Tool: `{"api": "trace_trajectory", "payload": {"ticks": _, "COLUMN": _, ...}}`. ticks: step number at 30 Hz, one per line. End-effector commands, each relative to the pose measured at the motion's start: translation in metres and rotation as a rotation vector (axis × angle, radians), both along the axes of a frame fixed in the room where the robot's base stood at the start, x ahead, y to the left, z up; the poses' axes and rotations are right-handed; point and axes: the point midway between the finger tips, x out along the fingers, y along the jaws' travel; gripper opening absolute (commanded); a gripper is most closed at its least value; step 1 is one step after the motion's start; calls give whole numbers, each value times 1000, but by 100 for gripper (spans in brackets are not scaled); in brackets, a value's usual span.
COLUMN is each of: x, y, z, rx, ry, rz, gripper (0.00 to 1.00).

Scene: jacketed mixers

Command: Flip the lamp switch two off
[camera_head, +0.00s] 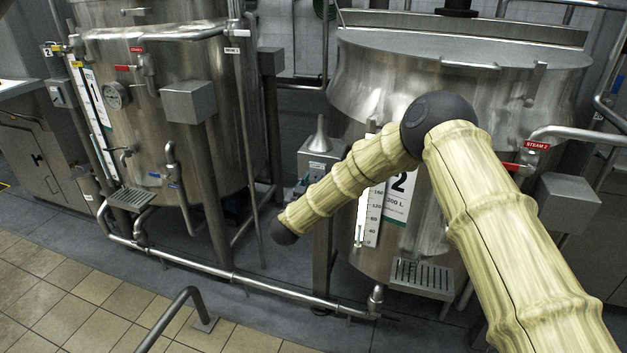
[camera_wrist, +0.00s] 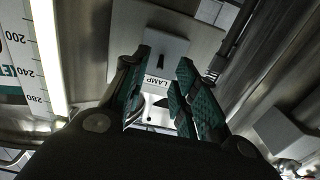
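In the wrist view, a grey switch plate (camera_wrist: 150,40) with a white LAMP label (camera_wrist: 154,83) lies ahead, between and beyond my fingers. The label text looks inverted, and its number is hidden by a finger. In the head view, a grey box (camera_head: 318,148) stands left of the tank marked 2; my arm hides part of the area and my gripper is not clearly visible.
Tank 2 (camera_head: 360,75) stands close on the right, with its lit gauge strip (camera_head: 362,215) beside my arm. Another steel tank (camera_head: 170,75) stands left. A horizontal pipe (camera_head: 240,282) runs low in front. Tiled floor (camera_head: 55,295) is open at lower left.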

Motion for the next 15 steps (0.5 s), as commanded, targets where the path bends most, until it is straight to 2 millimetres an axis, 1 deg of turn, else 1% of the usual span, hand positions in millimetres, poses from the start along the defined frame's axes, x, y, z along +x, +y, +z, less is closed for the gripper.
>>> {"api": "trace_trajectory", "payload": {"ticks": 3, "x": 12, "y": -4, "z": 0, "rx": 2, "ry": 0, "rz": -1, "gripper": 29}}
{"api": "trace_trajectory", "payload": {"ticks": 6, "x": 17, "y": -6, "z": 0, "rx": 1, "ry": 1, "rz": -1, "gripper": 29}}
{"api": "trace_trajectory", "payload": {"ticks": 15, "x": 20, "y": -7, "z": 0, "rx": 0, "ry": 1, "rz": 0, "gripper": 29}}
